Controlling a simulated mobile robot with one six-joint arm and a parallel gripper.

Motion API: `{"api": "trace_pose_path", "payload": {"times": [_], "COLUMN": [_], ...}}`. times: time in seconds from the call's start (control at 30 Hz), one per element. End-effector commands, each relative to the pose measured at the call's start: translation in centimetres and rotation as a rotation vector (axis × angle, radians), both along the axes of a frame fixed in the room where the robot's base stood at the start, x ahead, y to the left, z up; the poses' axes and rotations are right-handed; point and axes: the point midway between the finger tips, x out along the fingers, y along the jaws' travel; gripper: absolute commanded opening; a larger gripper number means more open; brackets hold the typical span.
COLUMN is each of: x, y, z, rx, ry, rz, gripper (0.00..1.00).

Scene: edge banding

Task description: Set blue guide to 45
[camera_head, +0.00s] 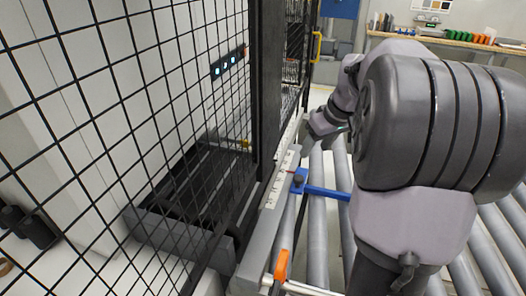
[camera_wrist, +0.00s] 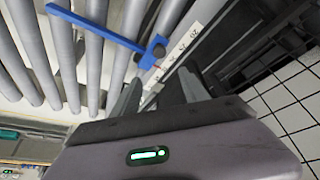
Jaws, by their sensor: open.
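The blue guide (camera_head: 325,192) is a bar reaching across the grey rollers, with a block and dark knob at its left end on the rail. It also shows in the wrist view (camera_wrist: 100,28). A white scale strip (camera_head: 278,190) with dark marks runs along the rail; it also shows in the wrist view (camera_wrist: 188,38). A red pointer sits by the block, but I cannot read its value. My gripper (camera_wrist: 159,76) is open, its two fingers apart on the near side of the knob, with nothing seen between them. In the head view my gripper (camera_head: 322,126) is farther along the rail than the guide.
A black mesh fence (camera_head: 130,120) with a dark post (camera_head: 267,80) stands left of the rail. An orange piece (camera_head: 281,265) is at the rail's near end. Rollers (camera_head: 318,235) fill the right side. A workbench (camera_head: 450,42) with small items stands at the back.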

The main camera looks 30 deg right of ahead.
Motion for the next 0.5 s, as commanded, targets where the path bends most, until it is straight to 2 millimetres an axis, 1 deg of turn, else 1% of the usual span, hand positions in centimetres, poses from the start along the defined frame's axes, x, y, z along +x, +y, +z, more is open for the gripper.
{"api": "trace_pose_path", "payload": {"times": [0.03,0.3,0.4,0.5], "x": [0.4,3.5,4.5,5.3], "y": [0.1,-0.1,-0.1,-0.2], "z": [-1.6,-9.3,-11.8,-13.4], "rx": [0.004,0.004,0.004,0.004], "ry": [0.004,0.004,0.004,0.003], "rz": [0.001,0.002,0.002,-0.001], "gripper": [0.53,0.53,0.53,0.53]}}
